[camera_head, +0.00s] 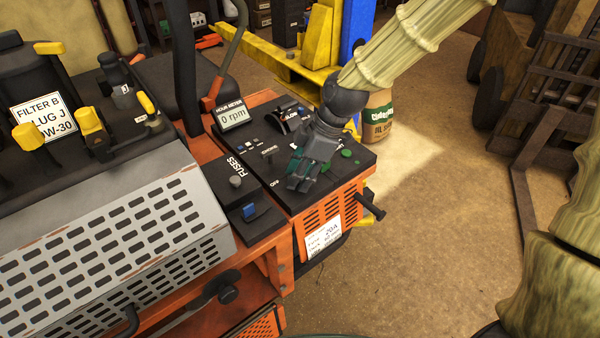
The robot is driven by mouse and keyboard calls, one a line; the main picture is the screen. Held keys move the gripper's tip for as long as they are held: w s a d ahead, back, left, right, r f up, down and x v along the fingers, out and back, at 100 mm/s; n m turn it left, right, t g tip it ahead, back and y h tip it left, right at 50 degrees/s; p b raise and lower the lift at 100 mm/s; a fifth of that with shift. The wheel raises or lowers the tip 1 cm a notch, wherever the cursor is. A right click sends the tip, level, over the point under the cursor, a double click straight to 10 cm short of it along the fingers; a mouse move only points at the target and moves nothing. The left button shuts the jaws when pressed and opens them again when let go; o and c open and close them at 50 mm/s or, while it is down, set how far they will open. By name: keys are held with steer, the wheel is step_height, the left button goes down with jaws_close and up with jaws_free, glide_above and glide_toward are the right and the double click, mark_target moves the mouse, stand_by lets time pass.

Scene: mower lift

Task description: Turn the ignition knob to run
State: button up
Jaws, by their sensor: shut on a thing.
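The control panel (262,190) is a black slab on top of an orange mower body. My gripper (301,184) reaches down onto its front right part from the upper right. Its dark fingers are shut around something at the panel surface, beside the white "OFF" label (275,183). This appears to be the ignition knob, but the fingers hide it, so its pointing direction cannot be read.
Green buttons (346,154) sit right of my gripper. A dark handle (371,204) juts from the right side.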

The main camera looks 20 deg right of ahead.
steer(key=shift+m, duration=0.4)
steer(key=o, duration=1)
steer(key=shift+o, duration=0.2)
steer(key=shift+r, duration=0.1)
steer(key=v, duration=1.1)
steer(key=shift+s+r, duration=0.2)
steer(key=shift+r, duration=0.2)
steer(key=shift+d, duration=0.2)
